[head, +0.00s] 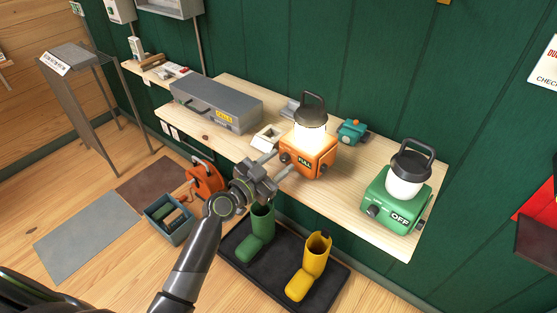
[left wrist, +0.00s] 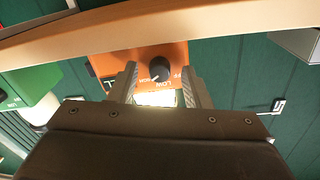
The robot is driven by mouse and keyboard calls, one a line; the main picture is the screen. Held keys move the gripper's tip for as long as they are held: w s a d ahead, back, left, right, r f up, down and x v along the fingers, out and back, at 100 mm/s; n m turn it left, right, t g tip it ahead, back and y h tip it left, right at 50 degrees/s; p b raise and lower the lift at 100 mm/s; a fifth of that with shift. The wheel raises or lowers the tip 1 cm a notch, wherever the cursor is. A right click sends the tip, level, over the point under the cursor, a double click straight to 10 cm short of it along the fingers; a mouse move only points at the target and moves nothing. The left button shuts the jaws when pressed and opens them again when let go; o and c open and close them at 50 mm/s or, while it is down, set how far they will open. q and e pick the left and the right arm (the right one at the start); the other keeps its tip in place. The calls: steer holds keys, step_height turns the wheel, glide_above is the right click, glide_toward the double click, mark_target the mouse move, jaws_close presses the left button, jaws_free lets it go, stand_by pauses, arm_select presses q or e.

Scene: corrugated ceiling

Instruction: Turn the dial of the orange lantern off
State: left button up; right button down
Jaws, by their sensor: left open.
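The orange lantern (head: 318,163) stands upright on the wooden bench, its globe (head: 310,133) glowing under a dark handle. A plate on its front reads FULL. Its black dial (left wrist: 160,68) shows in the left wrist view, with LOW and a partly hidden OFF marked around it; the view is upside down. My left gripper (head: 285,161) is open in front of the dial. In the left wrist view its two fingers (left wrist: 158,82) stand either side of the dial; I cannot tell whether they touch it. My right gripper is not in view.
A green lantern (head: 381,204) with an OFF plate stands unlit to the right. A grey case (head: 218,106) and a small teal device (head: 351,131) share the bench (head: 352,203). Green (head: 251,246) and yellow (head: 307,273) boots stand on a dark tray below.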

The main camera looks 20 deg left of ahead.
arm_select(q)
steer(key=shift+w+d, duration=0.1)
steer(key=shift+w, duration=0.15)
jaws_close()
